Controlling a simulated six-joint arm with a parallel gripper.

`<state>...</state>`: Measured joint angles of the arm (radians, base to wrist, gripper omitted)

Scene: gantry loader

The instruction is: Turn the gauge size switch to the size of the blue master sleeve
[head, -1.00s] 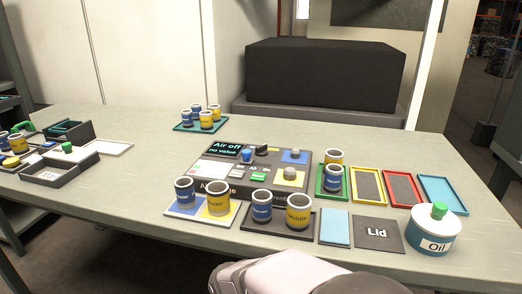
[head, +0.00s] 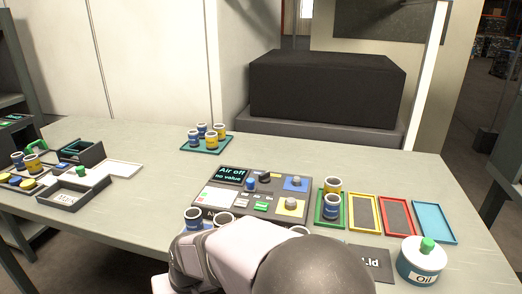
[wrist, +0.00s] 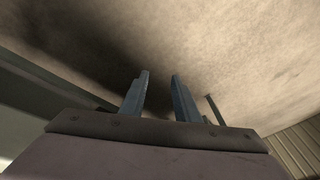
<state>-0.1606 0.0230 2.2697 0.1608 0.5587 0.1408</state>
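The gauge box (head: 238,214) stands mid-table, its screen (head: 231,175) reading "Air off no value". On it are a blue knob (head: 251,184), a dark knob (head: 264,175), and pads in blue (head: 302,186) and yellow, each with a knob. I cannot tell which one is the size switch. The blue master sleeve (head: 193,219) is at the front left of the box, its lower part and label hidden by my arm. The yellow master sleeve (head: 225,219) beside it is mostly hidden. My gripper (wrist: 160,74) shows only in the wrist view, fingers apart, nothing between them.
A green tray (head: 318,222) holds a yellow and a blue sleeve. Yellow, red and blue trays (head: 434,222) stand to its right. An oil pot (head: 421,264) is at the front right. A teal tray (head: 206,150) of sleeves is behind. The table's back middle is clear.

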